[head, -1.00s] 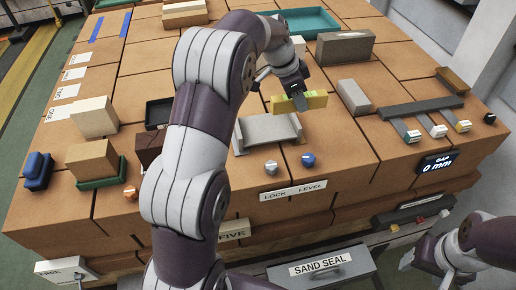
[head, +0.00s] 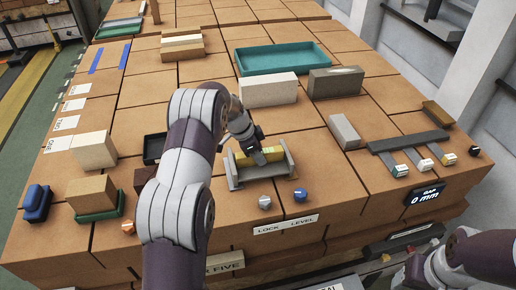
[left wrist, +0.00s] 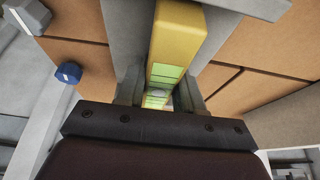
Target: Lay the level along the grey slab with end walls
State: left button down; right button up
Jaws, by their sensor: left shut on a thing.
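The yellow level (head: 243,159) with green vials is between the end walls of the grey slab (head: 262,173), running along its length. Whether it touches the slab's floor I cannot tell. My left gripper (head: 259,158) is shut on the level near its middle. In the left wrist view the level (left wrist: 179,38) runs away from between the fingers of the left gripper (left wrist: 160,98), with the grey slab (left wrist: 128,32) beneath. The near part of the level is hidden by the gripper. My right arm is at the lower right of the head view; its fingers do not show clearly.
A grey knob (head: 265,202) and a blue knob (head: 300,195) stand before the slab. Behind it are a pale block (head: 268,91) and a teal tray (head: 285,59). A grey block (head: 344,131) stands to the right, with brick surface clear between.

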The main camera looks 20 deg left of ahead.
pick_arm(q)
jog(key=shift+w+f, duration=0.1)
jog(key=shift+f+b, duration=0.15)
jog(key=shift+b, duration=0.2)
jog(key=c, duration=0.7)
grip_release()
